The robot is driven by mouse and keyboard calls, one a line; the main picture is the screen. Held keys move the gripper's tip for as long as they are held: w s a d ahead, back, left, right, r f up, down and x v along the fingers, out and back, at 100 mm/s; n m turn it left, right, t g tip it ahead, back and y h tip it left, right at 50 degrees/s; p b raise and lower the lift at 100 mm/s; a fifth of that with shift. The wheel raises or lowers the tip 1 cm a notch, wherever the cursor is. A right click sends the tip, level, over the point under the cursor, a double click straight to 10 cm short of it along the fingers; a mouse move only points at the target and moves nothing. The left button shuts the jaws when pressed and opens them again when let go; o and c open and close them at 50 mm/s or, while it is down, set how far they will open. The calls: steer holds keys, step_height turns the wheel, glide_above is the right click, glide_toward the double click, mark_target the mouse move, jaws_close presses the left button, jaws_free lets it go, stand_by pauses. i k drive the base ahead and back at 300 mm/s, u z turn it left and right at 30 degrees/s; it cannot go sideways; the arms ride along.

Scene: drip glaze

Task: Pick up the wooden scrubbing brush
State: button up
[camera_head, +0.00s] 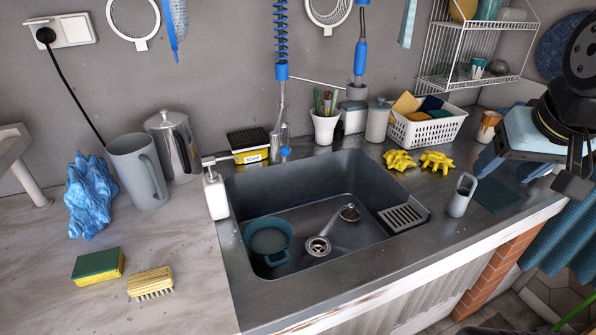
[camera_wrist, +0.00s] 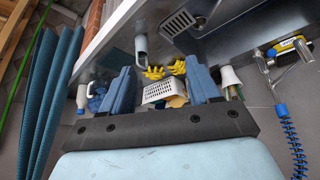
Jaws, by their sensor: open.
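The wooden scrubbing brush (camera_head: 150,281) lies on the pale counter left of the sink, at the lower left of the head view. It has a light wood back and pale bristles along its near side. It is not in the wrist view. My gripper (camera_wrist: 159,68) is open, with its two blue fingers spread apart and nothing held between them. In the head view it is at the far right, over the right end of the counter, far from the brush.
A green and yellow sponge (camera_head: 98,266) lies just left of the brush. A blue crumpled cloth (camera_head: 90,195), a grey pitcher (camera_head: 138,172) and a soap dispenser (camera_head: 215,192) stand behind. The sink (camera_head: 330,165) lies between my gripper and the brush, with a teal mug (camera_head: 269,243) inside.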

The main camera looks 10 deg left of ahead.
mark_target(147, 284)
steer(key=z, duration=1.35)
steer(key=i, duration=0.1)
steer(key=u, duration=3.1)
steer(key=k, duration=0.9)
steer(key=u, duration=0.45)
steer(key=i, duration=1)
steer(key=z, duration=0.1)
